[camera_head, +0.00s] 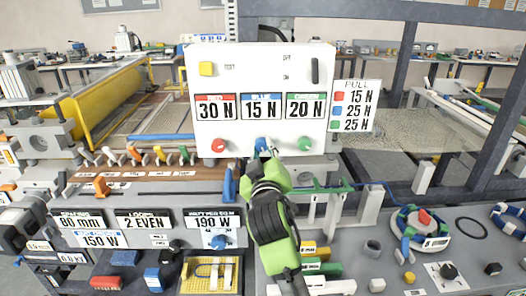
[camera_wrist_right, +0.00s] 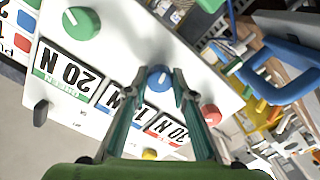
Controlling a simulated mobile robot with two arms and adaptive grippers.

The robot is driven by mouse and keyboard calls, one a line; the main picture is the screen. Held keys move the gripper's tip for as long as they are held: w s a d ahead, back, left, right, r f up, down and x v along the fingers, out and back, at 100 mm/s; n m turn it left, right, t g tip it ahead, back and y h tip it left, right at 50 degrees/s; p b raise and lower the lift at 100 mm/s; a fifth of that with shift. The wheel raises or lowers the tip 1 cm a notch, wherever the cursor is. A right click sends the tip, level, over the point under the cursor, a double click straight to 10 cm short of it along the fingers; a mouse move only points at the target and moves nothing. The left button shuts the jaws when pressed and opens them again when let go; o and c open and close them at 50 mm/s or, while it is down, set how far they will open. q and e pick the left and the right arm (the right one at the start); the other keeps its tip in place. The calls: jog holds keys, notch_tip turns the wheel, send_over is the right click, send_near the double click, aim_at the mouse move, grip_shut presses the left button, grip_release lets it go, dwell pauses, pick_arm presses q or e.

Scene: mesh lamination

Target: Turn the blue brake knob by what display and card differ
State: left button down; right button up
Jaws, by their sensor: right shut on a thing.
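A white panel (camera_head: 255,62) bears displays for red (camera_head: 215,109), blue (camera_head: 261,108) and green (camera_head: 306,107), reading 30 N, 15 N and 20 N. Below them are a red knob (camera_head: 219,146), the blue brake knob (camera_head: 262,143) and a green knob (camera_head: 305,144). A card (camera_head: 354,105) headed PULL gives red 15 N, blue 25 N and green 25 N. My right gripper (camera_head: 263,153) is shut on the blue knob, partly hiding it in the head view. In the right wrist view the knob (camera_wrist_right: 160,77) lies between the fingertips (camera_wrist_right: 161,80). My left gripper is out of view.
The red (camera_wrist_right: 211,114) and green (camera_wrist_right: 82,23) knobs flank my right fingers. Lower displays (camera_head: 213,221) and a bench (camera_head: 345,245) with a round fixture (camera_head: 421,226) stand in front.

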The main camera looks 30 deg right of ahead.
jog(key=shift+f, duration=0.1)
jog(key=o, duration=1.1)
jog(key=shift+s+a, duration=0.2)
jog(key=shift+s, duration=0.1)
jog(key=v, duration=0.7)
